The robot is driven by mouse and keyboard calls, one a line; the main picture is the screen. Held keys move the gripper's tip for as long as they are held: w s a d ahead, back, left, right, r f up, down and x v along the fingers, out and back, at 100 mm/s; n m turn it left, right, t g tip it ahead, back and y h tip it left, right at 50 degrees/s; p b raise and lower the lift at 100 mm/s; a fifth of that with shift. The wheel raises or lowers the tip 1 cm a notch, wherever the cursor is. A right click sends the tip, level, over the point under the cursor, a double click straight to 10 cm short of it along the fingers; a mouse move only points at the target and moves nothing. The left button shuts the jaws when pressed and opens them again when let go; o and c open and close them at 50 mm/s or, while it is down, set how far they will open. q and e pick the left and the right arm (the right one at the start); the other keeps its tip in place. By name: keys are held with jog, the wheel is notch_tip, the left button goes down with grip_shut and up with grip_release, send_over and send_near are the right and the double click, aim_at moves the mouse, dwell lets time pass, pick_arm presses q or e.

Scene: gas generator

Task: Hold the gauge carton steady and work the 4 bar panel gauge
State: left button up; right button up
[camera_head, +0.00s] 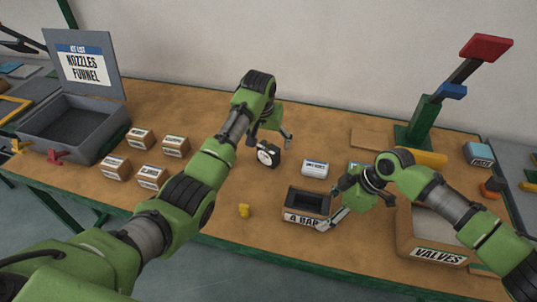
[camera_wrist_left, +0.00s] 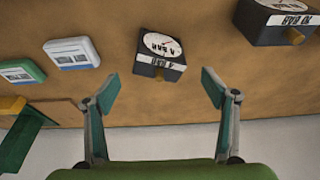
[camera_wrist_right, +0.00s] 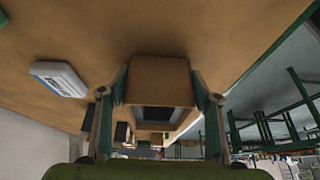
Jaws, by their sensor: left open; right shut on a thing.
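The 4 bar panel gauge (camera_head: 268,155) is a small black block with a white dial, standing on the bench. In the left wrist view the gauge (camera_wrist_left: 160,55) lies ahead of and between my open fingertips, apart from them. My left gripper (camera_head: 270,138) is open and empty, just above and behind the gauge. My right gripper (camera_head: 337,212) is shut on the carton's right side; in the right wrist view the carton (camera_wrist_right: 160,75) sits between both fingers.
A second gauge marked 10 BAR (camera_wrist_left: 288,20) shows in the left wrist view. A yellow piece (camera_head: 244,211) lies left of the carton. The VALVES bin (camera_head: 437,254) is to the right, small cartons (camera_head: 150,176) to the left.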

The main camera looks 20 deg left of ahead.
pick_arm(q)
jog(key=shift+x, duration=1.45)
jog(key=shift+r, duration=0.1)
jog(key=c, duration=1.5)
